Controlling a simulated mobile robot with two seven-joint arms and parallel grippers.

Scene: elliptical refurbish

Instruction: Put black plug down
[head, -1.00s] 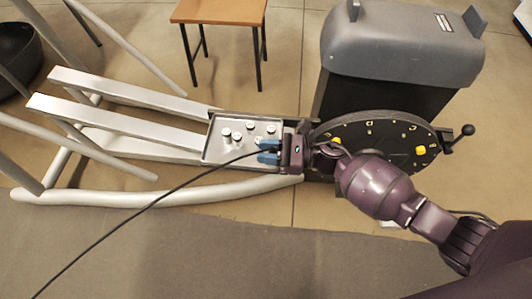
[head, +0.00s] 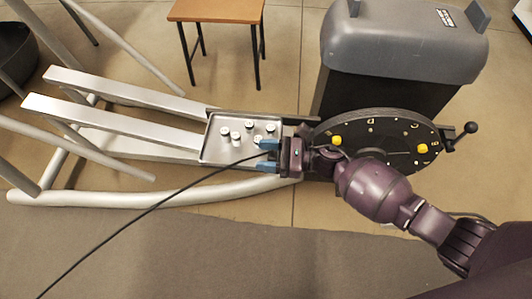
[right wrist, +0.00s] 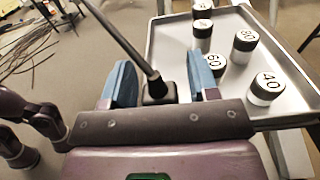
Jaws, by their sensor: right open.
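The black plug (right wrist: 158,92) is between the blue fingers of my right gripper (right wrist: 161,82) in the right wrist view, with a visible gap on each side. Its black cable (right wrist: 125,40) rises from it; in the head view the cable (head: 160,202) runs to the lower left. In the head view my right gripper (head: 268,157) is open at the right edge of the metal tray (head: 214,147). I cannot tell whether the plug rests on the tray edge. My left gripper does not show.
A black dial wheel (head: 385,135) with yellow knobs and a grey-lidded bin (head: 400,45) are to the right. A small wooden stool (head: 218,10) stands behind.

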